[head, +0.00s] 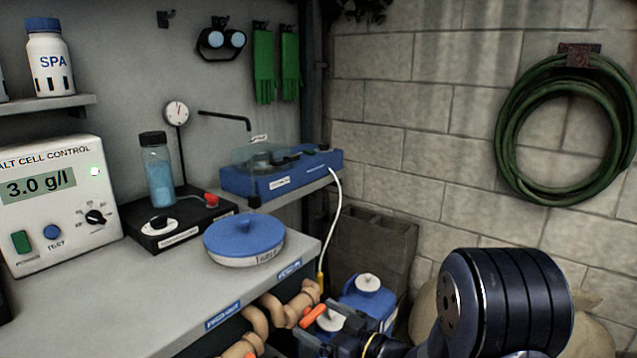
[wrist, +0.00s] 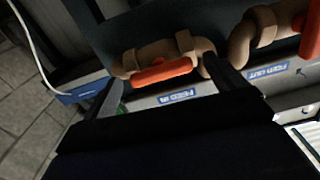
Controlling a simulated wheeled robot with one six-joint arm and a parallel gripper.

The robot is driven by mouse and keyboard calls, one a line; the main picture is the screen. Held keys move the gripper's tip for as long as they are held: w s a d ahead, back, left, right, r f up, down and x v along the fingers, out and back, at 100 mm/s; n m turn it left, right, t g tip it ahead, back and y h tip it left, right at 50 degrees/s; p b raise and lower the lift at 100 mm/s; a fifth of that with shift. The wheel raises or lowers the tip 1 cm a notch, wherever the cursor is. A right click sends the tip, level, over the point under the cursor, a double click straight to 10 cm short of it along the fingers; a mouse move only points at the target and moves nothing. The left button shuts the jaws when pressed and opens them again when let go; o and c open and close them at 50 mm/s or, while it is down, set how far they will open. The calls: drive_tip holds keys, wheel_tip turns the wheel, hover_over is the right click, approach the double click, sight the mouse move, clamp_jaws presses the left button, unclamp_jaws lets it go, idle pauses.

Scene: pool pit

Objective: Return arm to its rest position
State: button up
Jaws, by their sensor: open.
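My gripper (wrist: 163,72) shows in the wrist view with its two dark fingers spread apart and nothing held between them. An orange valve handle (wrist: 162,72) on a beige pipe (wrist: 150,53) appears between and beyond the fingertips; I cannot tell whether they touch it. In the head view my dark arm reaches in from the lower right, low beside the bench end.
The grey bench (head: 180,285) holds a blue-lidded round tub (head: 244,241), a black stirrer (head: 180,218) with a bottle and a control box (head: 60,200). A blue device (head: 280,172) sits behind. Blue-and-white containers (head: 367,300) stand below. A green hose (head: 510,130) hangs on the wall.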

drive_tip(key=shift+m, duration=0.3)
idle(0.4)
